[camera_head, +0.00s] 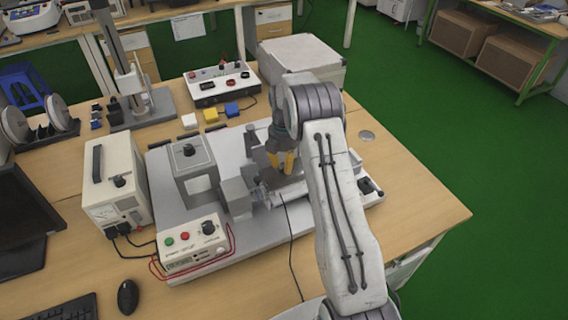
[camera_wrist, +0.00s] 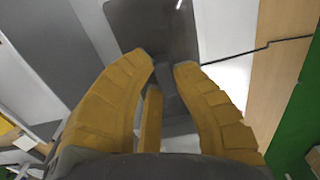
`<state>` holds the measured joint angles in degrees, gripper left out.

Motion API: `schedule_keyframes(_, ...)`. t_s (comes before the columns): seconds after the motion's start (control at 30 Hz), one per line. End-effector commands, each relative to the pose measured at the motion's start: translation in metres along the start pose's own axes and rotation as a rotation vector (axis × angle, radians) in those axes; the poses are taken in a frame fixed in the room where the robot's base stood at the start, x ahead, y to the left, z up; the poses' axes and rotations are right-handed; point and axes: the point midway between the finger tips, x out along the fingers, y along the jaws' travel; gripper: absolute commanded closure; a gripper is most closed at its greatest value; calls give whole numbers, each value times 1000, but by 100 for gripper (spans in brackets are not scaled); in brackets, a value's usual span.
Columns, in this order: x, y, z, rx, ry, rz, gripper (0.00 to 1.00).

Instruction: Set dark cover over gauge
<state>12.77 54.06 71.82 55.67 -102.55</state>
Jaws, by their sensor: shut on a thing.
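My gripper (camera_head: 281,160) has yellow fingers and points down over the right part of the grey test bench plate. In the wrist view the fingertips (camera_wrist: 165,68) are closed in on a dark grey cover (camera_wrist: 152,28), a flat smooth plate with rounded corners. In the head view the cover is mostly hidden by my gripper and arm. I cannot clearly make out the gauge, nor tell whether the cover touches anything below it.
A grey box with a black knob (camera_head: 189,150) stands left on the plate (camera_head: 163,209). A control box with buttons (camera_head: 191,247) and red wires is in front. A white meter (camera_head: 113,185) stands further left. Bare wood (camera_head: 415,200) lies to the right.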

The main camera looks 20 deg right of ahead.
Motion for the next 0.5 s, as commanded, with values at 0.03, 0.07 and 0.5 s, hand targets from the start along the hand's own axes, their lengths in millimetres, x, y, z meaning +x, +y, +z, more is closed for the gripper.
schedule_keyframes(0.03,3,0,0,0,0,0,100)
schedule_keyframes(0.07,4,0,0,0,0,0,100)
schedule_keyframes(0.5,4,0,0,0,0,0,56)
